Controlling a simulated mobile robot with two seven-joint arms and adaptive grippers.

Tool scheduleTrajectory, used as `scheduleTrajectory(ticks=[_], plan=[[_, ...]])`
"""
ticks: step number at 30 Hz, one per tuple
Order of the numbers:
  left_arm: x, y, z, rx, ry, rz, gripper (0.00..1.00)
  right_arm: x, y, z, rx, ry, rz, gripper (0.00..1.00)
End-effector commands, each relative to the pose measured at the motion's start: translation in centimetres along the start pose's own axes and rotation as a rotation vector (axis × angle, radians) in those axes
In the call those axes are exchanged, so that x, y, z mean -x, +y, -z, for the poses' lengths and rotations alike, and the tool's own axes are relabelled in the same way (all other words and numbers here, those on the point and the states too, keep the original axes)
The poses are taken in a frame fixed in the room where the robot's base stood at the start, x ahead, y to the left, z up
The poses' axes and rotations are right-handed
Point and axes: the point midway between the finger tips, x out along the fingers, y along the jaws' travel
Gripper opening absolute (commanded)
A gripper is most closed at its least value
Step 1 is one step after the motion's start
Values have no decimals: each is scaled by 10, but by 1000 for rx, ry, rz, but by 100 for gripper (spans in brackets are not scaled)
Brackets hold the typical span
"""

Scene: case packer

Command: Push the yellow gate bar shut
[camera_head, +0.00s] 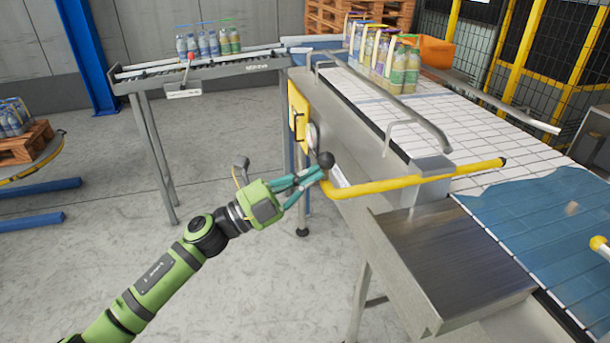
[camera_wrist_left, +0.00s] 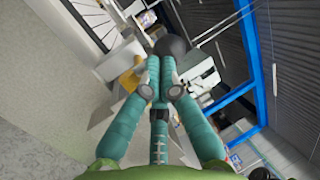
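The yellow gate bar (camera_head: 420,180) reaches across the conveyor's near side in the head view, from a bend at the machine's left edge to a dark end cap over the white belt. A black ball knob (camera_head: 326,160) stands at its left bend. My left gripper (camera_head: 319,173) has its teal fingers drawn together, with the tips at or very close to the knob. In the left wrist view the knob (camera_wrist_left: 172,46) lies just beyond the closed fingertips (camera_wrist_left: 160,80); contact is unclear. My right gripper is out of view.
A steel tray (camera_head: 455,260) juts out below the bar. A side conveyor (camera_head: 200,75) stands behind my left gripper.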

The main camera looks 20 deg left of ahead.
Motion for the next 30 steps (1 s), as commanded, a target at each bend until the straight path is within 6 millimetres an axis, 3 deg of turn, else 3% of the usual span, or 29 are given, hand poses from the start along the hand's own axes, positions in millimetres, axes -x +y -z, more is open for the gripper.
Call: scheduleTrajectory(ticks=[18, 24, 30], plan=[[-127, 44, 22, 0, 2, 4, 0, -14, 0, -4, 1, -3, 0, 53], [-148, 51, 25, -1, 0, 2, 0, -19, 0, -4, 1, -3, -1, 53], [-153, 52, 26, 0, 0, 1, 0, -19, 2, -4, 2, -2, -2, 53]])
